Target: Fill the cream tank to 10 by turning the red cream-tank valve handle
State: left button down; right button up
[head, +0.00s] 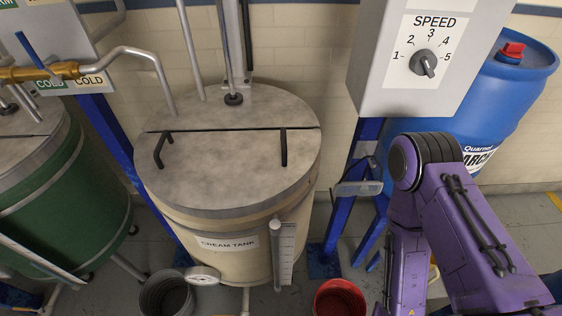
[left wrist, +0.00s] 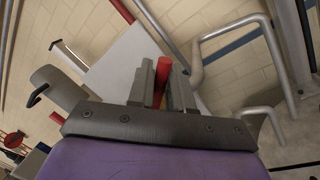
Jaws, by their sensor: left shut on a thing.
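The cream tank (head: 235,268) stands in the middle of the head view, a beige drum with a grey lid and a "CREAM TANK" label. A sight tube (head: 276,255) and a white scale (head: 288,250) are on its front right side; the level is too small to read. In the left wrist view my left gripper (left wrist: 162,76) is shut on the red valve handle (left wrist: 160,84), which sits between its two fingers. The valve body is mostly hidden. My left gripper and the red handle are not in the head view. My right arm shows at the right, its gripper out of view.
A pipe (head: 140,51) bends down onto the cream tank lid. A green tank (head: 50,210) is at the left, beneath a brass valve with a blue handle (head: 38,58). A speed dial box (head: 385,60) and a blue barrel (head: 512,90) are at the right. A red bucket (head: 340,299) stands on the floor.

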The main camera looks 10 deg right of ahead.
pick_arm(q)
jog(key=shift+a+r+n, duration=0.55)
jog(key=shift+a+n, duration=0.05)
jog(key=shift+n, duration=0.6)
jog(key=a+n, duration=0.1)
jog(key=a+r+n+g+y+p, duration=0.1)
jog(key=n, duration=0.1)
jog(key=shift+w+r+n, duration=0.1)
jog(key=shift+r+n, duration=0.05)
jog(key=shift+n, duration=0.15)
jog(key=shift+a+n, duration=0.2)
jog(key=shift+n, duration=0.3)
jog(key=a+n, duration=0.1)
jog(key=n, duration=0.1)
jog(key=a+n+g, duration=0.1)
jog(key=n, duration=0.1)
jog(key=shift+w+a+r+p, duration=0.1)
jog(key=shift+a+r+p, duration=0.2)
jog(key=shift+p, duration=0.1)
jog(key=c, duration=1.3)
grip_release()
jog(key=shift+o, duration=0.5)
jog(key=shift+a+f, duration=0.1)
jog(key=shift+a, duration=0.05)
